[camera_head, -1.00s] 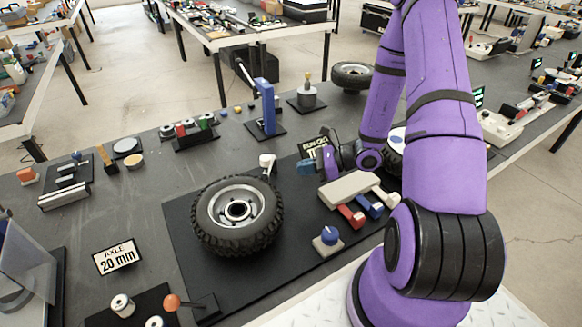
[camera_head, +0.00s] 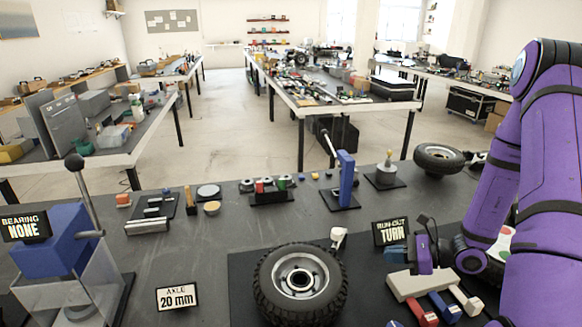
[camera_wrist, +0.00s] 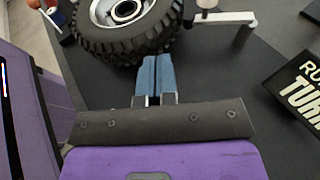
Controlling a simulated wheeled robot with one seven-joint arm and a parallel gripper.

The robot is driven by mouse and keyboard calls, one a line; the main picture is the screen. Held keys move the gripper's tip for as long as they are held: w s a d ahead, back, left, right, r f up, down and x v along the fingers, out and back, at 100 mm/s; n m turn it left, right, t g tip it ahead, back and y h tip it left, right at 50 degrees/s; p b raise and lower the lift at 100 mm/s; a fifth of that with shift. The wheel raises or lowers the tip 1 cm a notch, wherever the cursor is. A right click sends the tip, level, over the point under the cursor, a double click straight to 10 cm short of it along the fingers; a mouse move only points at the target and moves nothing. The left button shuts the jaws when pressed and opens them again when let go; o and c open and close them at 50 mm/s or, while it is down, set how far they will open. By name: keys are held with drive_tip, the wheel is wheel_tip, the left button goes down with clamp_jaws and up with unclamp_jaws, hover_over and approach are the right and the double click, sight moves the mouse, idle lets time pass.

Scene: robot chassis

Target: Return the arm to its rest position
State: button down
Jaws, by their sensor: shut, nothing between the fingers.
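My purple arm (camera_head: 505,170) stands at the right of the head view, bent, with its wrist low over the bench. My gripper (camera_head: 392,255) is at the right of the wheel, beside the run-out sign. In the wrist view my gripper (camera_wrist: 157,62) shows two blue fingers pressed together with nothing between them. The fingertips point toward the tyre of the wheel (camera_wrist: 150,38); I cannot tell how wide the gap to it is. The wheel (camera_head: 340,280) lies flat on a black mat in the head view.
The "RUN-OUT TURN" sign (camera_head: 391,232) stands close behind my gripper. A pale block with red, blue and white levers (camera_head: 410,283) lies just below it. A blue lever press (camera_head: 346,180) stands farther back. A bearing press (camera_head: 55,240) is at the left.

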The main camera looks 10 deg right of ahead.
drive_tip(key=s+a+r+n+g+h, duration=0.2)
drive_tip(key=s+a+r+n+g, duration=0.15)
drive_tip(key=r+n, duration=0.45)
drive_tip(key=s+a+r+n+g+h, duration=0.15)
drive_tip(key=a+r+n+g, duration=0.35)
drive_tip(key=r, duration=0.5)
drive_tip(key=s+r+n+t+h, duration=0.6)
drive_tip(key=s+r+n, duration=0.5)
drive_tip(key=r, duration=0.6)
drive_tip(key=s+h, duration=0.1)
drive_tip(key=h, duration=0.1)
drive_tip(key=shift+s+r+h, duration=0.3)
drive_tip(key=shift+s+h, duration=0.05)
drive_tip(key=shift+s, duration=0.05)
